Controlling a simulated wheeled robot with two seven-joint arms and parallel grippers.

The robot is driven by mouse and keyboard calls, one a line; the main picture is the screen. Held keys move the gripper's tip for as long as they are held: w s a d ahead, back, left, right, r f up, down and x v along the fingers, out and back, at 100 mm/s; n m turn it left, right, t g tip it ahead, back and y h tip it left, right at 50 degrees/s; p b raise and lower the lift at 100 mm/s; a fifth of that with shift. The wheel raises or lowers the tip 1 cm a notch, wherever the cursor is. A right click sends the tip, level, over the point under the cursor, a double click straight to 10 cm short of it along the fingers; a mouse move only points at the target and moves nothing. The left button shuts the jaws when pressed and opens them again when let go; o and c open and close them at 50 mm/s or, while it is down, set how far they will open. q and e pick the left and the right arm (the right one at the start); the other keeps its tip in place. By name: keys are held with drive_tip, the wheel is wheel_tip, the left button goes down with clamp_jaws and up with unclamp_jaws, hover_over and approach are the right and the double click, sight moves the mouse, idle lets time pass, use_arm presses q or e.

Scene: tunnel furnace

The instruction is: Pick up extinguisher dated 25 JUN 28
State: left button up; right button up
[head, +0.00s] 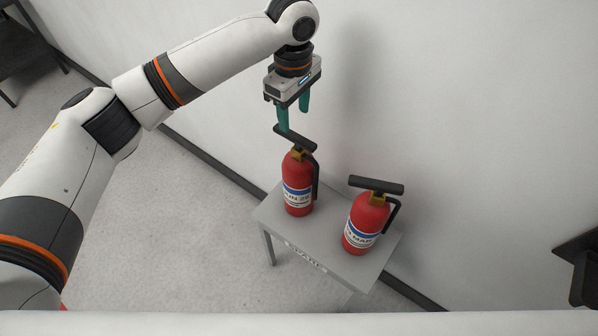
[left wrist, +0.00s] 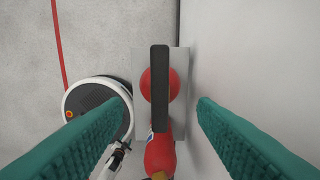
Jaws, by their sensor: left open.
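The left-hand red extinguisher (head: 298,185) stands upright on a small grey table; its label shows a partial date that reads like "UN 28". Its black handle (left wrist: 159,60) runs lengthwise in the middle of the left wrist view, between my fingers. The right-hand red extinguisher (head: 366,221) stands beside it with a label showing "MAR"; it also shows at the bottom of the left wrist view (left wrist: 160,154). My left gripper (head: 294,119) points down above the left-hand extinguisher, green fingers apart and holding nothing. One fingertip overlaps the handle's edge in the head view; contact cannot be told.
The grey table (head: 335,263) is small and stands close to the white wall (head: 480,130). A dark table (head: 22,45) stands at the far left and a black object (head: 580,262) is at the right edge. The floor (head: 190,230) left of the table is clear.

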sight(295, 137)
use_arm(q)
drive_tip(key=f, duration=0.5)
drive_tip(key=shift+s+f, duration=0.15)
drive_tip(key=shift+s, duration=0.2)
drive_tip(key=shift+d+f, duration=0.1)
drive_tip(key=shift+f, duration=0.55)
drive_tip(key=f, duration=0.3)
drive_tip(key=shift+d+f, duration=0.25)
drive_tip(key=shift+d, duration=0.15)
drive_tip(key=shift+f, duration=0.55)
clamp_jaws()
drive_tip(key=shift+w+r, duration=0.1)
drive_tip(key=shift+r, duration=0.1)
